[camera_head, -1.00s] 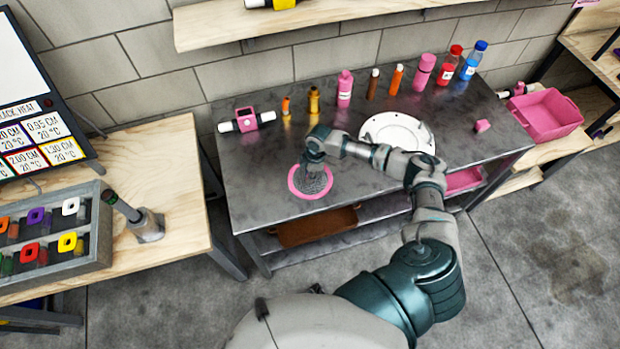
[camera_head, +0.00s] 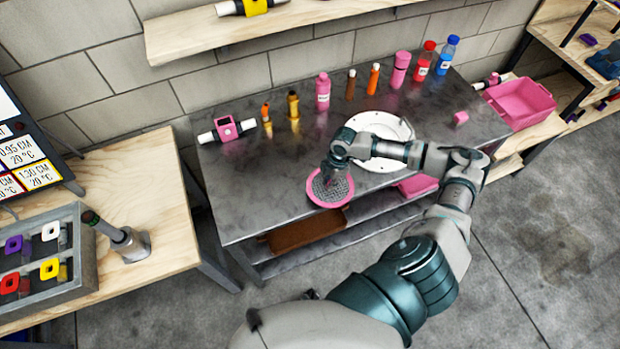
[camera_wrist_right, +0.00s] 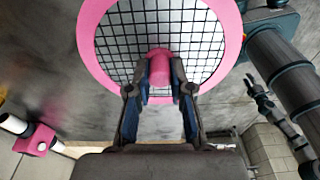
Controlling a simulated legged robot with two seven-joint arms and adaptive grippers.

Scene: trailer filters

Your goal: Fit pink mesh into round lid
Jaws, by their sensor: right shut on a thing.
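The pink mesh (camera_head: 319,201) is a round grey grid with a pink rim. In the head view it is near the front edge of the metal table. My right gripper (camera_head: 333,172) is shut on the pink knob (camera_wrist_right: 158,66) at the mesh's middle, as the right wrist view shows. I cannot tell how high the mesh is above the table. The round white lid (camera_head: 399,130) lies on the table to the right of the mesh, partly hidden by my right arm. In the right wrist view, a jointed claw-like part (camera_wrist_right: 264,98), perhaps my left gripper, shows at the right.
Several bottles (camera_head: 400,68) stand along the back of the metal table (camera_head: 262,190). A pink-and-white fitting (camera_head: 227,128) lies at the back left. A small pink piece (camera_head: 461,117) lies right of the lid. A pink bin (camera_head: 522,103) stands farther right. A wooden table (camera_head: 155,195) is at the left.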

